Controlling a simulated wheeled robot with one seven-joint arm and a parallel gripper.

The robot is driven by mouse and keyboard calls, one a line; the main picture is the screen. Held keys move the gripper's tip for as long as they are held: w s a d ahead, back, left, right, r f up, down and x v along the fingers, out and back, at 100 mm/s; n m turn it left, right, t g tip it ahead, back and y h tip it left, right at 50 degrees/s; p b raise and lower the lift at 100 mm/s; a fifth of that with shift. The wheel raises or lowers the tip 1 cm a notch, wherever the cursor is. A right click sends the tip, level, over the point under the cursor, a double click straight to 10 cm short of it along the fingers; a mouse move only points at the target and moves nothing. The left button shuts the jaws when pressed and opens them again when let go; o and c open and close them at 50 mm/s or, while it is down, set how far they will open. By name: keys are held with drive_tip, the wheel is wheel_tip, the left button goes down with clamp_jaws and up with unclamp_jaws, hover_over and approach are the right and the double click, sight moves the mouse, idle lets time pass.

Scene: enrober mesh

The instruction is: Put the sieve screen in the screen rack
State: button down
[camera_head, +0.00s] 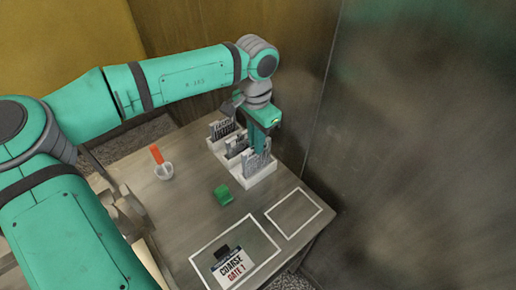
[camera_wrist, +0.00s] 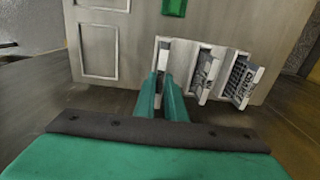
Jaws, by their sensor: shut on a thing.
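The white screen rack (camera_head: 262,181) stands on the table near the back wall, with several upright mesh panels in its compartments. It also shows in the wrist view (camera_wrist: 222,107). My gripper (camera_head: 259,150) points down at the rack's near end. In the wrist view its fingers (camera_wrist: 165,82) reach into the leftmost compartment and are shut on the sieve screen (camera_head: 256,164). The screen stands roughly upright in or just over that compartment; my fingers hide most of it in the wrist view, and I cannot tell whether it touches the bottom. Labelled screens (camera_wrist: 206,72) stand in the other compartments.
A green block (camera_head: 223,195) lies in front of the rack. A COARSE label card (camera_head: 233,268) and a small dark object lie within a white outline near the front. A second outline (camera_head: 294,213) is empty.

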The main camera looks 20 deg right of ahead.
drive_tip(key=shift+w+d+f, duration=0.35)
drive_tip(key=shift+d+f, duration=0.05)
drive_tip(key=shift+f, duration=1.8)
drive_tip(key=c, duration=1.8)
unclamp_jaws()
wheel_tip(320, 180, up, 12)
drive_tip(key=shift+r, duration=0.15)
